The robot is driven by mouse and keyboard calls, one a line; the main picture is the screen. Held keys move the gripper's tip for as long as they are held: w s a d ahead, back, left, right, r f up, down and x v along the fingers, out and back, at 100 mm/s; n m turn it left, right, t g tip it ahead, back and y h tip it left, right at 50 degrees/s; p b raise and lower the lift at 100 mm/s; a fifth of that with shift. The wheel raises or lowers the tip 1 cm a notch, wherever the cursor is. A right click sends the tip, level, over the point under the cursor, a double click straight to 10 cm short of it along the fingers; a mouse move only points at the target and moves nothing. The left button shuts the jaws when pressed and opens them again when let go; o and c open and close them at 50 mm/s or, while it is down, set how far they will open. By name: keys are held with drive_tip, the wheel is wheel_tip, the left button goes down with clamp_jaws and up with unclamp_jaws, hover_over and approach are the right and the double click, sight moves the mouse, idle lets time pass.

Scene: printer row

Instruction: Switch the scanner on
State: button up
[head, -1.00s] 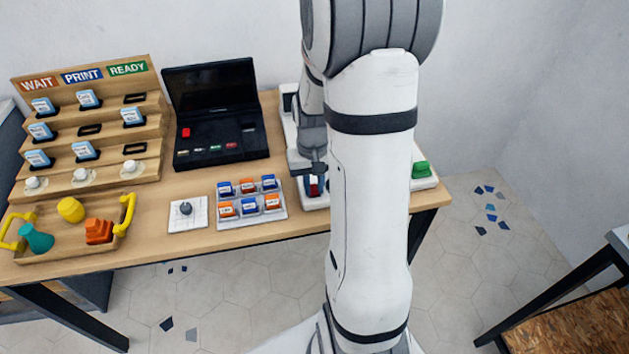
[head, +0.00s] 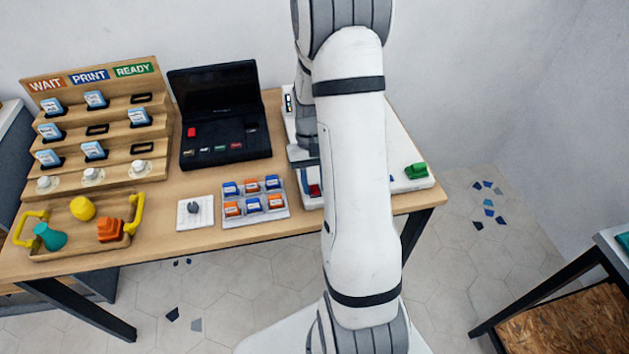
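A white flat machine (head: 408,184) lies at the right end of the table, largely hidden behind my arm. A small red switch or button (head: 314,190) shows on its front left, and a dark indicator panel (head: 289,103) at its back left. I cannot tell for sure whether this is the scanner. A black device with its lid raised (head: 252,148) stands left of it, with a red button (head: 191,132) and a row of small coloured keys. My gripper (head: 304,153) is above the white machine's left side, just behind the red switch. Its fingers are mostly hidden, and contact is unclear.
A green block (head: 416,171) sits on the white machine's right end. A tray of blue and orange blocks (head: 284,214), a white dial plate (head: 180,226), a yellow-handled tray (head: 61,253) and a stepped card rack (head: 163,172) stand to the left. Bare tabletop lies between them.

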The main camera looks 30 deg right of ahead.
sight(312, 183)
drive_tip(key=shift+o, duration=0.9)
drive_tip(key=v, duration=0.7)
drive_tip(key=shift+r, duration=0.4)
drive_tip(key=shift+w, duration=0.1)
